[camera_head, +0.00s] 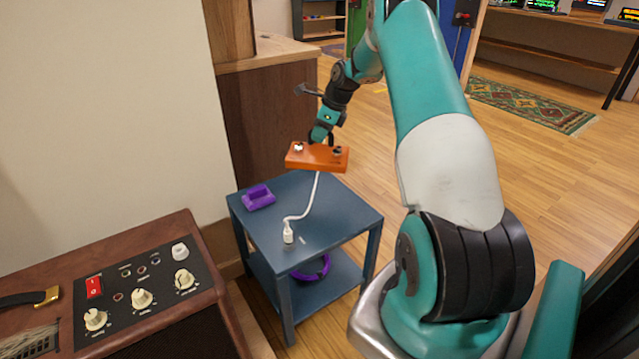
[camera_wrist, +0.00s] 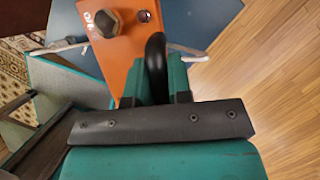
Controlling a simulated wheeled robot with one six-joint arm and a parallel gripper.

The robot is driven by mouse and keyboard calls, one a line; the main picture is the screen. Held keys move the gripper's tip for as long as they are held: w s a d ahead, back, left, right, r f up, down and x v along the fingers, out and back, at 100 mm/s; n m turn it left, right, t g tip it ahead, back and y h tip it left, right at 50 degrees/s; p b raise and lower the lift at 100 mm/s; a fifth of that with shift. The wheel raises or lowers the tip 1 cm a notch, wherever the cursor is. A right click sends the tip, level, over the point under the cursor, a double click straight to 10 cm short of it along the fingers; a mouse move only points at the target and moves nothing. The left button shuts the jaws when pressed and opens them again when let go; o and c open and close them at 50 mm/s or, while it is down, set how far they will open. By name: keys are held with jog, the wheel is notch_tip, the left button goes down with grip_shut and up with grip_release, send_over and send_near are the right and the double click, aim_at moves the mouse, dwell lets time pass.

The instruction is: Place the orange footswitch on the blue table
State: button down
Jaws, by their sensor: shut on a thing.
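The orange footswitch (camera_head: 317,159) is a flat orange box with two knobs on top and a white cable hanging from it. My gripper (camera_head: 321,137) is shut on it at its far edge and holds it above the blue table (camera_head: 345,211). In the wrist view the orange footswitch (camera_wrist: 117,48) shows with a metal knob and a black loop between the teal fingers of my gripper (camera_wrist: 157,85). The cable's white plug (camera_head: 288,234) hangs down over the front part of the table top; I cannot tell if it touches.
A purple object (camera_head: 258,197) lies on the table's left part. A purple ring (camera_head: 314,269) lies on the lower shelf. A brown amplifier (camera_head: 150,290) with knobs stands at the front left, and a wooden cabinet (camera_head: 270,130) behind. The table top's right part looks clear.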

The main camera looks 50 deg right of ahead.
notch_tip(320, 180, down, 14)
jog(key=b, duration=0.4)
jog(key=shift+r, duration=0.25)
jog(key=c, duration=1.1)
grip_release()
jog(key=shift+f, duration=0.1)
jog(key=shift+o, duration=0.2)
